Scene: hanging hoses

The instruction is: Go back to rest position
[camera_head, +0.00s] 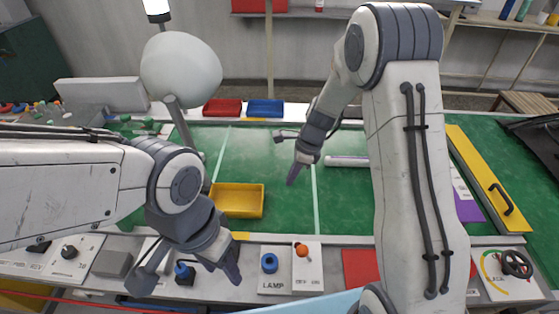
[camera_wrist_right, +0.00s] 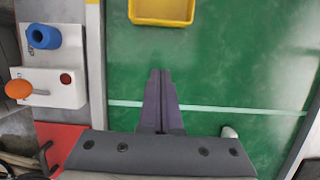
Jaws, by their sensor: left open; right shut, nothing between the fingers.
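My left gripper (camera_head: 232,274) comes in from the left in the head view. It is open over the front edge of the bench, between a small blue knob and the LAMP panel, and I see nothing held in it. My right gripper (camera_head: 291,180) points down over the green mat (camera_head: 262,160), right of the yellow tray (camera_head: 237,200). It is shut and empty. In the right wrist view its fingers (camera_wrist_right: 161,76) lie together above the green surface, with the yellow tray ahead of them.
A blue round knob (camera_head: 269,263) and an orange-topped lever (camera_head: 301,250) stand on front panels. Red (camera_head: 222,107) and blue (camera_head: 265,107) bins sit at the back. A white lamp-like globe (camera_head: 181,68) rises at left. A yellow board with a handle (camera_head: 480,175) lies at right.

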